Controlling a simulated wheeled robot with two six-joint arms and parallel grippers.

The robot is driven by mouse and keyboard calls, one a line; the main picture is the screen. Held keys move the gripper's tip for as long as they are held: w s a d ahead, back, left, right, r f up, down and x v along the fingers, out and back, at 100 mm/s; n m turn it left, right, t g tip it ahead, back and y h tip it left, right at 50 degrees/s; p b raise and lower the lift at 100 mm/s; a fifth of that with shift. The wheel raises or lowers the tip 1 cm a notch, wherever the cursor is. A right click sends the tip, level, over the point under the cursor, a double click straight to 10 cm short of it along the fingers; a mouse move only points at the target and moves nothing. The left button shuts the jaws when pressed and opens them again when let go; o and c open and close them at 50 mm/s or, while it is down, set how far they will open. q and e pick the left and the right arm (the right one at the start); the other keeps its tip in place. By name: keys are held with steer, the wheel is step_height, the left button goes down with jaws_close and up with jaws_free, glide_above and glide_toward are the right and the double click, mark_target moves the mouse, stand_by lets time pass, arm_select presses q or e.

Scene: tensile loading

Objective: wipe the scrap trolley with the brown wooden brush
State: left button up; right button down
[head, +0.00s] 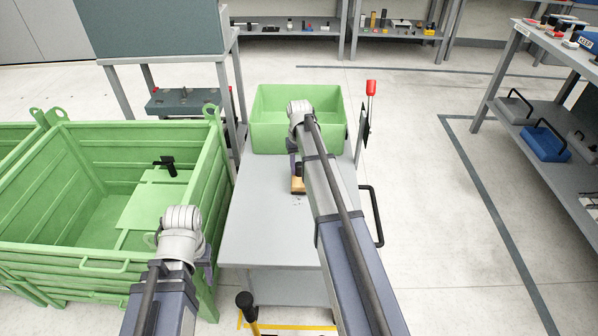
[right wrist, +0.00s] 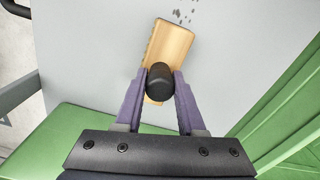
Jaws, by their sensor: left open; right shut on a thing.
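The scrap trolley (head: 262,222) is a grey flat-topped cart with a black handle on its right side. The brown wooden brush (head: 298,186) is low over or on its top; I cannot tell whether it touches. In the right wrist view the brush (right wrist: 172,45) has a pale wooden block and a dark knob. My right gripper (right wrist: 159,85) is shut on the knob. Small dark specks (right wrist: 182,16) lie on the top just beyond the brush. My left gripper (head: 207,262) is at the trolley's left, over the green crate's edge, apart from the brush; its fingers are mostly hidden.
A green bin (head: 262,135) stands on the trolley's far end. A large green crate (head: 50,215) is close on the left. A red-topped post (head: 371,88) rises by the trolley's right side. Shelving (head: 520,50) stands far right. The trolley's near half is clear.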

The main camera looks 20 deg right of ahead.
steer(key=shift+w+d, duration=0.3)
steer(key=shift+w, duration=0.3)
steer(key=shift+w+d, duration=0.25)
steer(key=shift+w, duration=0.35)
steer(key=shift+s+f, duration=0.1)
steer(key=shift+s, duration=0.05)
steer(key=shift+s+a, duration=0.5)
steer(key=shift+s, duration=0.4)
steer(key=shift+s+a, duration=0.25)
steer(key=shift+s, duration=0.35)
steer(key=shift+s+a, duration=0.7)
steer(key=shift+s, duration=0.8)
steer(key=shift+s+a, duration=0.75)
steer(key=shift+s, duration=0.7)
steer(key=shift+s+a, duration=0.7)
steer(key=shift+s, duration=0.8)
steer(key=shift+s+a+r, duration=0.15)
steer(key=shift+s+r, duration=0.1)
arm_select(q)
step_height(320, 180, up, 8)
steer(key=s+p, duration=0.2)
steer(key=p, duration=0.5)
steer(key=shift+a+f, duration=0.25)
steer(key=shift+a, duration=0.1)
arm_select(e)
step_height(320, 180, up, 7)
steer(key=shift+w, duration=0.15)
